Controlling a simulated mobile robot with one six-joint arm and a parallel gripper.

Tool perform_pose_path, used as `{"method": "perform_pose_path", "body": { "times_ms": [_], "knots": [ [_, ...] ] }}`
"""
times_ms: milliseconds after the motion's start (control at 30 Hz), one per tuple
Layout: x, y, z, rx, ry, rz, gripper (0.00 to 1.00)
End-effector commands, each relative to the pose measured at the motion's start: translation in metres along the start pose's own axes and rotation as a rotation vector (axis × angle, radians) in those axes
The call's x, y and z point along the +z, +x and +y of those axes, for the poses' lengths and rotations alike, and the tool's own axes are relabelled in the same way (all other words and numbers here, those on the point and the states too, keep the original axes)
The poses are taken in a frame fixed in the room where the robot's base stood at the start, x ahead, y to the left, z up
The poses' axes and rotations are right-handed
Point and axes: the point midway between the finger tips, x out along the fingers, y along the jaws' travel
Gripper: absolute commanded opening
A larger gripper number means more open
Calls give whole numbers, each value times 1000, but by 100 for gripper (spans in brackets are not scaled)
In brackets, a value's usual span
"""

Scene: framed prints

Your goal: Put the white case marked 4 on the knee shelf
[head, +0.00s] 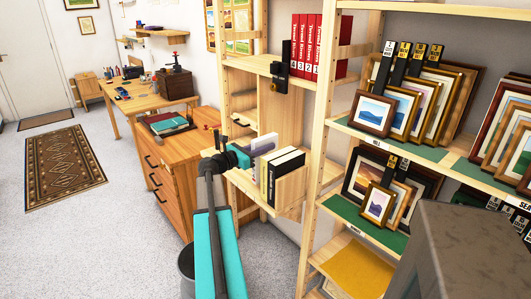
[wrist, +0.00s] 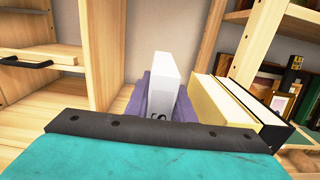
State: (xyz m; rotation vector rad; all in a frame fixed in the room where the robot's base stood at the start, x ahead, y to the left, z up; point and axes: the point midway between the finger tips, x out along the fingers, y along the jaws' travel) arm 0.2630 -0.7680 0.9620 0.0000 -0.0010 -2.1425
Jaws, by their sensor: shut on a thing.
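The white case (wrist: 166,80) stands upright in the wrist view, with a dark mark low on its near face that I cannot read as a number. My gripper (wrist: 162,104) is shut on it, with purple-grey pieces on both sides of the case. In the head view my teal gripper (head: 241,158) is at the left end of a short row on a low wooden shelf (head: 285,205), and the white case (head: 263,143) shows just beyond it. I cannot tell whether the case's base touches the shelf.
A cream book (wrist: 215,98) and a black book (head: 285,174) stand close to the right of the case. A wooden upright (wrist: 102,50) rises on the left. Red binders (head: 305,47) stand on a higher shelf, and framed prints (head: 372,112) fill the right rack.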

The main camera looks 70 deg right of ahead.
Motion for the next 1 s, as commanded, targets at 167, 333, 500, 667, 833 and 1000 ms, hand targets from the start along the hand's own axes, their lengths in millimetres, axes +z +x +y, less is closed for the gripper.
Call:
{"method": "perform_pose_path", "body": {
  "times_ms": [167, 333, 500, 667, 833, 1000],
  "knots": [
    [-18, 0, -2, 0, -1, 0, 0],
    [-23, 0, -4, 0, -2, -1, 0],
    [-23, 0, -4, 1, -1, -1, 0],
    [-25, 0, -4, 0, -1, -1, 0],
    [-26, 0, -4, 1, -1, 0, 40],
    [-26, 0, -4, 1, -1, 0, 40]
  ]
}}
